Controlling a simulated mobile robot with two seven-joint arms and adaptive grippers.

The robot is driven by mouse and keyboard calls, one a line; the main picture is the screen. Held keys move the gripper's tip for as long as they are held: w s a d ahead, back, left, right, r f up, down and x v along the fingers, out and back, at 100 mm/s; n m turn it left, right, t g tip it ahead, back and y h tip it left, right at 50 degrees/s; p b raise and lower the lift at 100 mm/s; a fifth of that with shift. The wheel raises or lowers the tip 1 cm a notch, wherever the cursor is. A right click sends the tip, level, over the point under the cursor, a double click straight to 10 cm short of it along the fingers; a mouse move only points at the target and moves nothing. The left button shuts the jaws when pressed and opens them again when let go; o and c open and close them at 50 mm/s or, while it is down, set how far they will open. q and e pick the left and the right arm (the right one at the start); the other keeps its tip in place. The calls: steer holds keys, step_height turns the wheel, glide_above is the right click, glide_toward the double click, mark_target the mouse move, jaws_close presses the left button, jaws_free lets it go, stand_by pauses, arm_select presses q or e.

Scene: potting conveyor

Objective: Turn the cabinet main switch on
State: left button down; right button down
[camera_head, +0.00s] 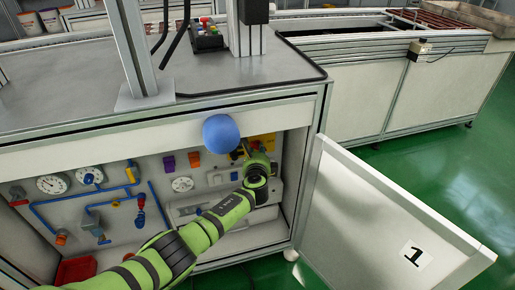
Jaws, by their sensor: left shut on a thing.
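The cabinet (160,112) under the grey worktop stands open, and its inner panel shows. A yellow plate (265,141) of the main switch is at the panel's upper right. My green left arm reaches in from the lower left. Its gripper (243,151) is in front of the yellow plate, shut on the main switch. The switch handle is mostly hidden by the gripper, so its position cannot be told. My right gripper is not in view.
The cabinet door (385,225), marked 1, hangs open to the right. A blue ball (221,133) is close left of the gripper. Gauges (53,184), blue pipes (92,196) and valves fill the panel's left. A grey box (190,212) sits below. Green floor is free at right.

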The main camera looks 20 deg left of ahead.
arm_select(q)
steer(key=m+g+p, duration=0.1)
steer(key=m+y+p, duration=0.1)
steer(key=m+p, duration=0.1)
steer(key=shift+w+r+g, duration=0.1)
steer(key=shift+r+g, duration=0.3)
steer(key=shift+d+m+y, duration=0.1)
steer(key=shift+m+y, duration=0.3)
steer(key=shift+m, duration=0.3)
steer(key=shift+m+g, duration=0.3)
steer(key=shift+g, duration=0.1)
steer(key=shift+w+m+y+b, duration=0.1)
steer(key=shift+m+y+b, duration=0.2)
steer(key=shift+m+y, duration=0.15)
steer(key=shift+m+g+y+b, duration=0.35)
steer(key=shift+m+g+b, duration=0.05)
steer(key=shift+m, duration=0.15)
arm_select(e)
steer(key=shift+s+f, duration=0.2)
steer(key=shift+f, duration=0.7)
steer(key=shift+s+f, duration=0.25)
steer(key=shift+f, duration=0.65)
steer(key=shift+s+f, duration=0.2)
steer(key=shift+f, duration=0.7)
arm_select(q)
steer(key=c, duration=1)
jaws_free()
steer(key=shift+c, duration=0.2)
steer(key=shift+d, duration=0.2)
